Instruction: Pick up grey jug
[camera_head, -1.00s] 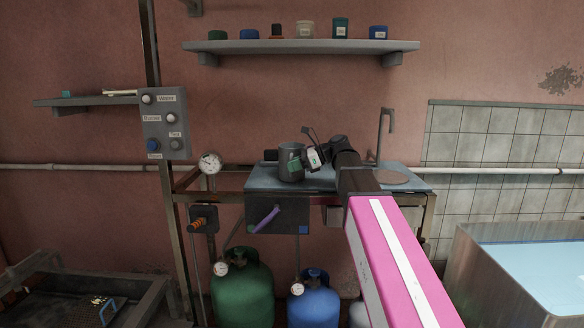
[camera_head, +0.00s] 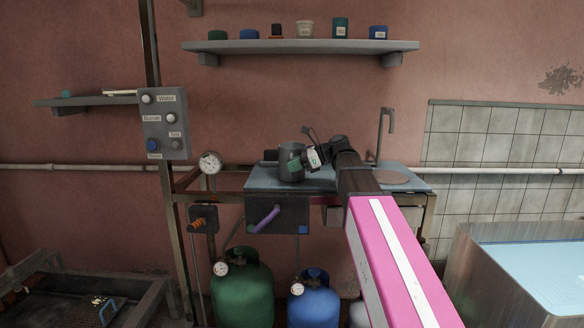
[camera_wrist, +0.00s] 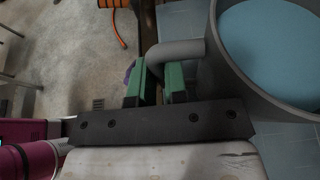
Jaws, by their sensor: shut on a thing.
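The grey jug (camera_head: 291,158) is upright on the blue-grey worktop, near its left part, in the head view. In the wrist view the jug (camera_wrist: 216,62) fills the right side, and a light blue surface shows inside its rim. My gripper (camera_wrist: 162,82) has green fingers, one on each side of the jug's grey handle, and is shut on it. In the head view my gripper (camera_head: 298,164) reaches the jug from the right. Whether the jug's base touches the worktop cannot be told clearly.
The worktop (camera_head: 325,181) carries a round plate (camera_head: 391,177) and a tall tap (camera_head: 386,133) at right. A shelf (camera_head: 300,47) with several small containers hangs above. Green (camera_head: 243,288) and blue (camera_head: 314,300) gas cylinders stand below. A metal basin (camera_head: 480,275) is at far right.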

